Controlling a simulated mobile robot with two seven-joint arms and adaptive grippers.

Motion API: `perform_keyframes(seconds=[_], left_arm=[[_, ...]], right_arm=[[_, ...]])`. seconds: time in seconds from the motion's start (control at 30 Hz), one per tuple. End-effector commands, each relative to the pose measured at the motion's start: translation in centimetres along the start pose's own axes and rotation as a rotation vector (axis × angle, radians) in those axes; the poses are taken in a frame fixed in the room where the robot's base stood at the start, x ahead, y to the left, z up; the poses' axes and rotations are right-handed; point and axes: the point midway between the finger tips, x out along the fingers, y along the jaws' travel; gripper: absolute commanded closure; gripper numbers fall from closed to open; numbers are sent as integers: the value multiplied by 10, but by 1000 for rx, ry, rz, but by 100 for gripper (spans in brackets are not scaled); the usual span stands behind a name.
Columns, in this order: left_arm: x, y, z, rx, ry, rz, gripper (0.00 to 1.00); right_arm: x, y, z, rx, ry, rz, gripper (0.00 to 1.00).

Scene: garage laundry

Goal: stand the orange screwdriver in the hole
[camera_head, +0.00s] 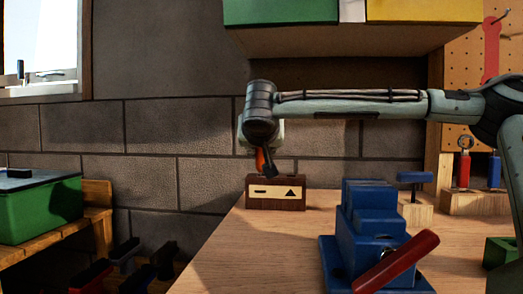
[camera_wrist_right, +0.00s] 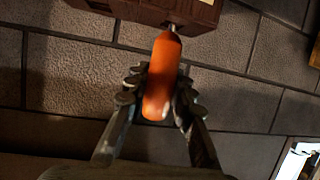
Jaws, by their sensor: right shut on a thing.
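The orange screwdriver (camera_head: 260,160) is between the fingers of my right gripper (camera_head: 266,166), over the left part of a dark brown block (camera_head: 301,192). The block has a cream front panel with a dark bar and a triangle, and stands at the workbench's far left end. In the wrist view my right gripper (camera_wrist_right: 158,92) is shut on the orange handle (camera_wrist_right: 163,65). Its short metal shaft (camera_wrist_right: 173,28) points at the block (camera_wrist_right: 190,12). The hole is not visible, so I cannot tell whether the tip is in it. My left gripper is not in view.
A blue vise (camera_head: 368,225) with a red handle (camera_head: 398,262) stands on the workbench (camera_head: 250,255) right of the block. Behind it are a blue-handled tool (camera_head: 414,177) and a wooden rack (camera_head: 478,204) with red and blue tools. The bench's left front is clear.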

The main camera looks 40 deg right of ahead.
Motion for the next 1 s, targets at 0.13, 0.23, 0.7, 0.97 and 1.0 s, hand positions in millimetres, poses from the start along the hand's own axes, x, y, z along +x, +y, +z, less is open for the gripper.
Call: perform_keyframes(seconds=[0.13,0.23,0.7,0.97,1.0], left_arm=[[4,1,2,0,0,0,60],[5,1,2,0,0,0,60],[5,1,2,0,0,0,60],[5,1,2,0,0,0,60],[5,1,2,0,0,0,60]], right_arm=[[2,0,5,0,0,0,100],[2,0,6,0,0,0,100],[2,0,6,0,0,0,53],[0,0,6,0,0,0,53],[-2,0,5,0,0,-1,53]])
